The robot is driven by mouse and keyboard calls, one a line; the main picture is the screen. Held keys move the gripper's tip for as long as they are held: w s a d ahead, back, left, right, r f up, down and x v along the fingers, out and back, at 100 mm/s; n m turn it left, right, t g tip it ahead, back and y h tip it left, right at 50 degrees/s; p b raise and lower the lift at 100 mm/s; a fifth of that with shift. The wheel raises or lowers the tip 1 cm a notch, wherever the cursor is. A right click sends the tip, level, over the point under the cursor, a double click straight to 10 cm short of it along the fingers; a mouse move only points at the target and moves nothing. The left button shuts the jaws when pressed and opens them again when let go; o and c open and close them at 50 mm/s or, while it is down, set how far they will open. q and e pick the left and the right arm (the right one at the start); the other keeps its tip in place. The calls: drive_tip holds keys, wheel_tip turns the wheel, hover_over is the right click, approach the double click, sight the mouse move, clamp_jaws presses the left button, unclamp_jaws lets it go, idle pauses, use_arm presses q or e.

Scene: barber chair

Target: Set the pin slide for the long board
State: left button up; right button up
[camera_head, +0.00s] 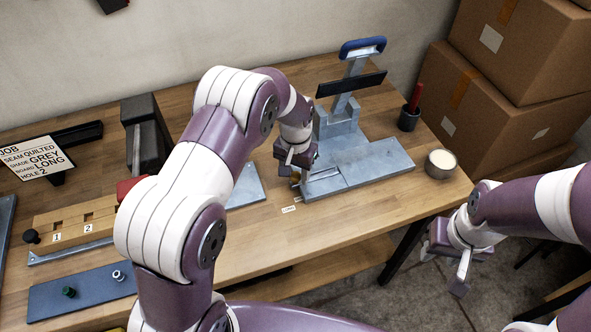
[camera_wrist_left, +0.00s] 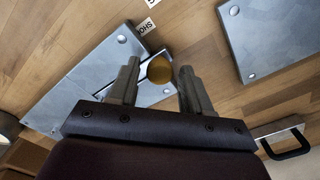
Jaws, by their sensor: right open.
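The pin slide's brass knob (camera_wrist_left: 160,68) shows in the left wrist view between my left gripper's (camera_wrist_left: 160,85) two fingers. The fingers stand apart with a small gap on each side of the knob. In the head view my left gripper (camera_head: 294,172) is low at the left end of the grey press base (camera_head: 375,160), partly hiding the knob. A slot runs in the metal plate (camera_wrist_left: 100,75) beside the knob. The job card (camera_head: 36,160) reads board LONG, hole 2. My right gripper (camera_head: 458,262) is open and empty beyond the table's front edge.
The press (camera_head: 352,85) with a blue handle stands behind the base. A dark cup (camera_head: 409,119) and a round pot (camera_head: 440,163) stand to its right. A wooden block marked 1 and 2 (camera_head: 75,220) and a blue-grey plate (camera_head: 85,295) lie at left. Boxes (camera_head: 525,45) are stacked at right.

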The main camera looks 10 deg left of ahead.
use_arm(q)
clamp_jaws()
drive_tip(key=s+a, duration=0.1)
drive_tip(key=s+a+p, duration=0.1)
drive_tip(key=a, duration=0.1)
drive_tip(key=shift+r, duration=0.15)
drive_tip(key=shift+s+a, duration=0.2)
drive_tip(key=shift+a, duration=0.05)
drive_tip(key=shift+o, duration=0.3)
unclamp_jaws()
drive_tip(key=shift+o, duration=1.3)
drive_tip(key=shift+s+a, duration=0.1)
drive_tip(key=shift+a, duration=0.05)
wheel_tip(320, 180, up, 12)
drive_tip(key=b, duration=0.1)
drive_tip(key=shift+r, duration=0.25)
